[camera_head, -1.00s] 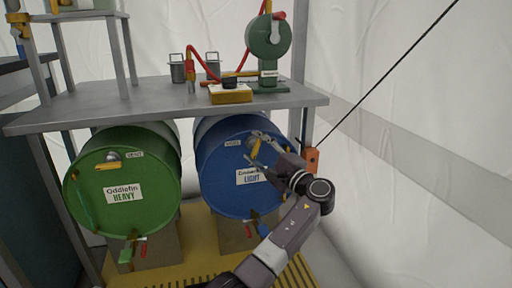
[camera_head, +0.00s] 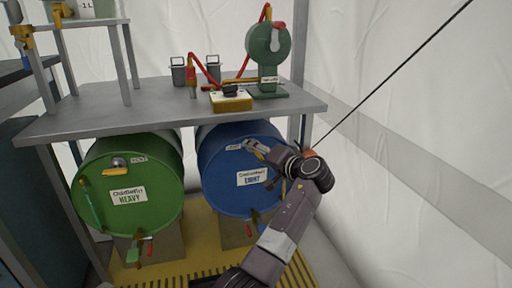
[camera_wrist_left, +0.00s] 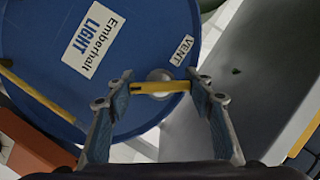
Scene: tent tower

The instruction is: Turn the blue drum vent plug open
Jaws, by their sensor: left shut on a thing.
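The blue drum (camera_head: 215,185) lies on its side under the bench, its round end facing me, with a white LIGHT label. Its vent plug is a grey boss with a yellow bar handle (camera_wrist_left: 160,87), beside the VENT label (camera_wrist_left: 182,50) in the wrist view. My left gripper (camera_head: 258,147) is at the upper right of the drum face. Its two fingers are shut on the ends of the yellow handle, one finger at each end. In the head view the gripper hides most of the plug.
A green drum (camera_head: 150,205) marked HEAVY lies to the left, with its own vent handle. The grey bench top (camera_head: 150,105) overhangs both drums. Taps hang low on the drum faces. A dark cable runs diagonally at the right, before the white tent wall.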

